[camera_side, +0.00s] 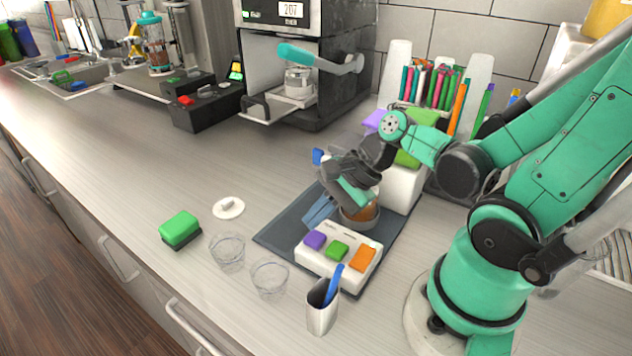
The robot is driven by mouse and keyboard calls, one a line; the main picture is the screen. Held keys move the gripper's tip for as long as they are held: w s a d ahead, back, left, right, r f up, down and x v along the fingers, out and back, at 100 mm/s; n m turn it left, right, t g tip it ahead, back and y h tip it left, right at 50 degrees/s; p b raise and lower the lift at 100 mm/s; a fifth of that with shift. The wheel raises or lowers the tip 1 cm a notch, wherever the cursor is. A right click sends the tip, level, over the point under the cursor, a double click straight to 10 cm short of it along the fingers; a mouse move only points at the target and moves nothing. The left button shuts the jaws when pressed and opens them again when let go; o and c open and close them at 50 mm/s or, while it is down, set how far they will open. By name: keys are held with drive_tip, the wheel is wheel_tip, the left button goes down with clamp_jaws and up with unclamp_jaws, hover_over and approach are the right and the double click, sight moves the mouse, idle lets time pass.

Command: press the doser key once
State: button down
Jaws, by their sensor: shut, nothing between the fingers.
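A white key panel (322,258) lies at the front of a dark mat, with a purple key (315,240), a green key (337,250) and an orange key (362,258) on its sloped top. I cannot tell which key is the doser's. My gripper (323,211) is over the mat, behind the panel and apart from its keys; it is shut and empty, with its fingertips hard to make out. A round holder with an orange-brown content (362,214) is beside it, partly hidden by my wrist. A white unit (400,188) with green and purple parts stands behind, partly covered by my arm.
A green sponge (180,229) and a white lid (228,208) lie left. A coffee machine (345,85) and black boxes (207,107) stand behind.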

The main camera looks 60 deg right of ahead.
sight(314, 232)
drive_tip(key=shift+r, duration=2.3)
drive_tip(key=n, duration=0.2)
drive_tip(key=n+h, duration=0.1)
drive_tip(key=shift+w+f+n, duration=0.15)
drive_tip(key=shift+n, duration=0.25)
drive_tip(key=n, duration=0.2)
drive_tip(key=n+h, duration=0.1)
drive_tip(key=shift+w+d, duration=0.1)
drive_tip(key=shift+w, duration=0.15)
drive_tip(key=n+h, duration=0.1)
drive_tip(key=n, duration=0.3)
drive_tip(key=w+r+n+t+h, duration=0.1)
drive_tip(key=n, duration=0.3)
drive_tip(key=w+r+n, duration=0.1)
drive_tip(key=n, duration=0.3)
drive_tip(key=shift+w+r+t+h, duration=0.15)
drive_tip(key=shift+t+h, duration=0.15)
drive_tip(key=shift+h, duration=0.1)
